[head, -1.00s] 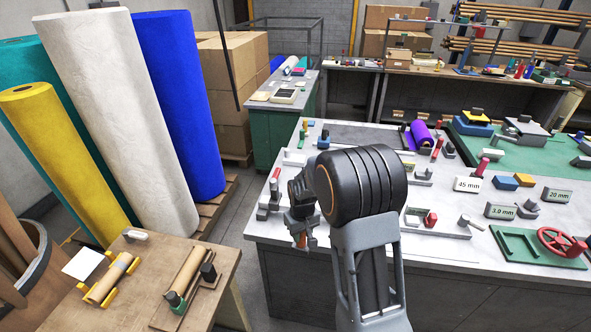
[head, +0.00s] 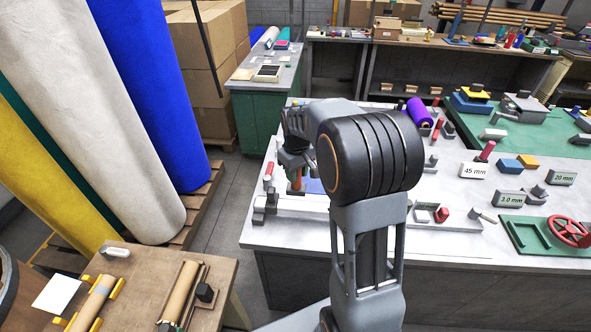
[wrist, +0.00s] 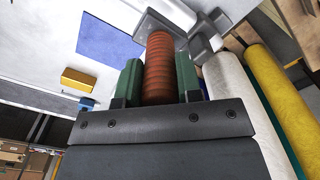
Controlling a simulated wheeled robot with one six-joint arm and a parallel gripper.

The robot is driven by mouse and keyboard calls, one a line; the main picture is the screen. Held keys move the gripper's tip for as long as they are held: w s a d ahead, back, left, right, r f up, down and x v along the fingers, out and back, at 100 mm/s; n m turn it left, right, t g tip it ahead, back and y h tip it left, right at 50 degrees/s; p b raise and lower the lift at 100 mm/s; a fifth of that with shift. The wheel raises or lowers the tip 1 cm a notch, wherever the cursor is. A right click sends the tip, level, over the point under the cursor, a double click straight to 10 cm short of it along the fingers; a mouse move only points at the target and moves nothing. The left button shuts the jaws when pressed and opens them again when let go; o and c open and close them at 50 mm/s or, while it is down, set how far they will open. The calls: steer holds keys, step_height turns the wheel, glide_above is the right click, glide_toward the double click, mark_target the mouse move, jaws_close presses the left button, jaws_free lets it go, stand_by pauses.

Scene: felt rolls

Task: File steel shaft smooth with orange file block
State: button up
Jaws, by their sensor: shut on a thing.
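My gripper (head: 297,165) hangs above the left front part of the white-topped bench. In the wrist view its green-padded fingers (wrist: 159,80) are shut on an orange-brown ribbed piece (wrist: 159,65), which may be the file block. The piece also shows as a small orange shape (head: 297,182) below the gripper in the head view. A grey metal fixture (wrist: 200,42) lies just beyond the piece in the wrist view. I cannot pick out the steel shaft with certainty; my arm hides part of the bench.
A blue sheet (wrist: 108,48) and a yellow block (wrist: 93,80) lie on the bench (head: 300,229). A red-topped post (head: 268,172) stands near its left edge. Grey fixtures, labelled blocks and a red handwheel (head: 570,231) fill the right. Tall felt rolls (head: 95,110) stand left, across a floor gap.

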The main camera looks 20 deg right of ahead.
mark_target(303, 188)
steer(key=shift+a, duration=0.1)
steer(key=shift+f, duration=0.15)
steer(key=shift+f+b, duration=1.65)
steer(key=shift+f, duration=0.5)
steer(key=shift+s+f+b, duration=0.1)
steer(key=shift+f+b, duration=0.4)
steer(key=shift+f, duration=0.2)
steer(key=shift+s+d+r, duration=0.1)
steer(key=shift+s+d, duration=0.2)
steer(key=shift+d, duration=0.25)
steer(key=shift+s+d+r, duration=0.1)
steer(key=shift+s+d, duration=0.2)
steer(key=shift+d, duration=0.25)
steer(key=shift+w+a+f, duration=0.1)
steer(key=shift+a, duration=0.05)
steer(key=shift+w+a+f, duration=0.1)
steer(key=shift+w+a, duration=0.15)
steer(key=shift+a, duration=0.25)
steer(key=shift+w+a, duration=0.25)
steer(key=shift+a, duration=0.2)
